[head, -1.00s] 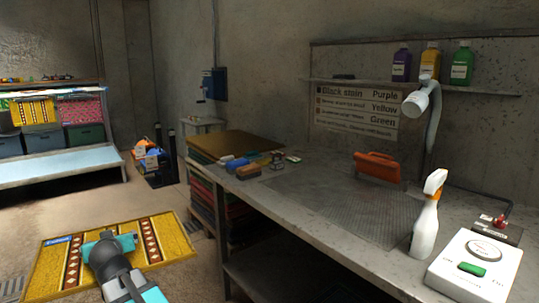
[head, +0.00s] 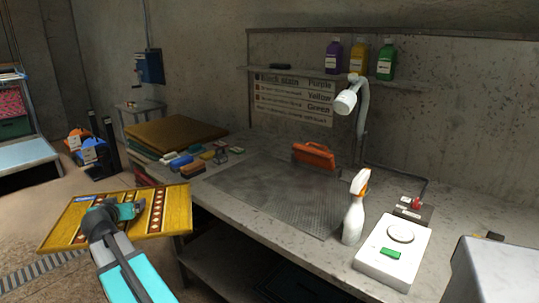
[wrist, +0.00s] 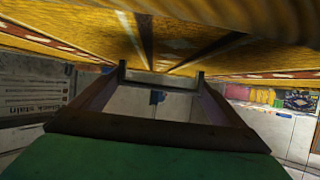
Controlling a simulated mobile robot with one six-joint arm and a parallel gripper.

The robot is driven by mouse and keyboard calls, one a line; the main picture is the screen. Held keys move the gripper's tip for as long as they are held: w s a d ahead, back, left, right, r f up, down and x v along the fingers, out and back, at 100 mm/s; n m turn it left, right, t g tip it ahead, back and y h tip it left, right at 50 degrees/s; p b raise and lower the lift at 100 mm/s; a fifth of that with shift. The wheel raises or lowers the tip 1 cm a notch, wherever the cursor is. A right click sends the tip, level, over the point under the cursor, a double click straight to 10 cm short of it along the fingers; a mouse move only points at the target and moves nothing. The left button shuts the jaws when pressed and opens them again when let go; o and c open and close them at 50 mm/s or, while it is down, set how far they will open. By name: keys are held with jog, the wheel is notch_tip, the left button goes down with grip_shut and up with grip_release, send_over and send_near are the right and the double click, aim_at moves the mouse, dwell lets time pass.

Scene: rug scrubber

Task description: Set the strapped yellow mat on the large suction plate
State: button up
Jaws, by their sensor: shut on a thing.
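The yellow mat (head: 76,222) has brown and red patterned bands and a small blue label near its upper left edge. My gripper (head: 128,208) is shut on it and holds it at the lower left of the head view, in front of the bench's left end. The mat also fills the top of the wrist view (wrist: 60,48), and the gripper (wrist: 160,76) shows below it. I cannot make out a strap. The large suction plate (head: 270,192) is the bare perforated grey area in the bench top, to the right of the mat and apart from it.
On the bench are an orange tool (head: 315,155), a white spray bottle (head: 353,212), a white switch box (head: 392,256), a lamp (head: 346,101) and several small brushes or blocks (head: 183,163). A stack of mats (head: 170,137) stands at the bench's left end.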

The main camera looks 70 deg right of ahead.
aim_at(173, 196)
jog(key=s+d+r+m+g+p, duration=0.1)
jog(key=s+d+p, duration=0.1)
jog(key=d, duration=0.3)
jog(key=s+d+r+m+g+h+p, duration=0.1)
jog(key=s+d+r+p, duration=0.1)
jog(key=s+d, duration=0.2)
jog(key=s+d+r+m+g+h+p, duration=0.1)
jog(key=s+d+p, duration=0.1)
jog(key=d, duration=0.4)
jog(key=shift+s+d+r+m+g+p, duration=0.15)
jog(key=shift+s+r+m+g+p, duration=0.15)
jog(key=shift+s+g+p, duration=0.1)
jog(key=s+d+m+g+p, duration=0.2)
jog(key=s+d+g+p, duration=0.1)
jog(key=s+d, duration=0.6)
jog(key=s+d+r+m+g+p, duration=0.1)
jog(key=s+d+m+g+p, duration=0.2)
jog(key=s+d, duration=0.6)
jog(key=s+d+r+m+g+p, duration=0.1)
jog(key=s+d+p, duration=0.6)
jog(key=s, duration=1.1)
jog(key=shift+d+m+g+h, duration=0.3)
jog(key=shift+d+m+g, duration=0.5)
jog(key=shift+d+g, duration=0.15)
jog(key=shift+s, duration=0.1)
jog(key=shift+f, duration=0.2)
jog(key=shift+f, duration=2.6)
